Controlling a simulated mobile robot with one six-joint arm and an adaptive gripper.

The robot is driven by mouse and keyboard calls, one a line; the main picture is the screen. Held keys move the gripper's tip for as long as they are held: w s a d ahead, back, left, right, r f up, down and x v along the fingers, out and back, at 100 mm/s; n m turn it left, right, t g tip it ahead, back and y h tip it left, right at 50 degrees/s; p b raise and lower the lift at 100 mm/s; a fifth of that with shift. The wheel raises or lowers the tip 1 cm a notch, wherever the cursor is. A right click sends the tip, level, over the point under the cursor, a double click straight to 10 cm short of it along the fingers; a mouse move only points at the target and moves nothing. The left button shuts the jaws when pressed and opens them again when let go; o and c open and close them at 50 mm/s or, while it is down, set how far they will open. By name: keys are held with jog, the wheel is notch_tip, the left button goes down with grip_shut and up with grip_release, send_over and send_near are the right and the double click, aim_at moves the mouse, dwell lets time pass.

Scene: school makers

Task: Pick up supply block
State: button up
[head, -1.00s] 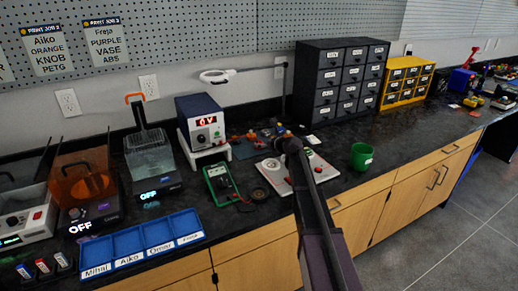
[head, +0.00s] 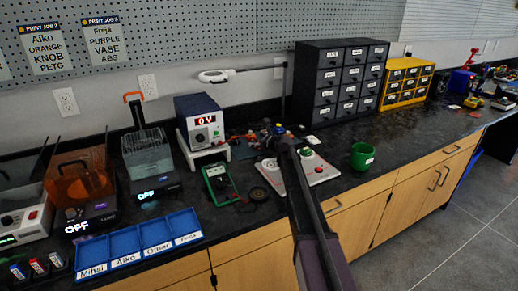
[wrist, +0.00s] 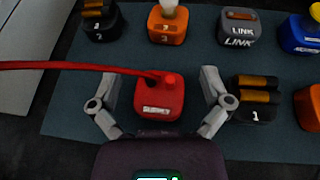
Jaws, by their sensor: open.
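My gripper (wrist: 158,88) is open, one finger on each side of the red block, with gaps visible on both sides. In the head view, my arm hides most of the small blocks (head: 255,138) at the back of the bench, and the red block cannot be made out there.
A black block with battery-like cylinders (wrist: 254,100) stands close to the right finger. Behind are a black block (wrist: 102,22), an orange block (wrist: 168,24), a grey LINK block (wrist: 240,27) and a blue block (wrist: 300,35). A green cup (head: 362,156) stands right of my arm.

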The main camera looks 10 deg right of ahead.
dwell(0.5)
jog(key=c, duration=1.2)
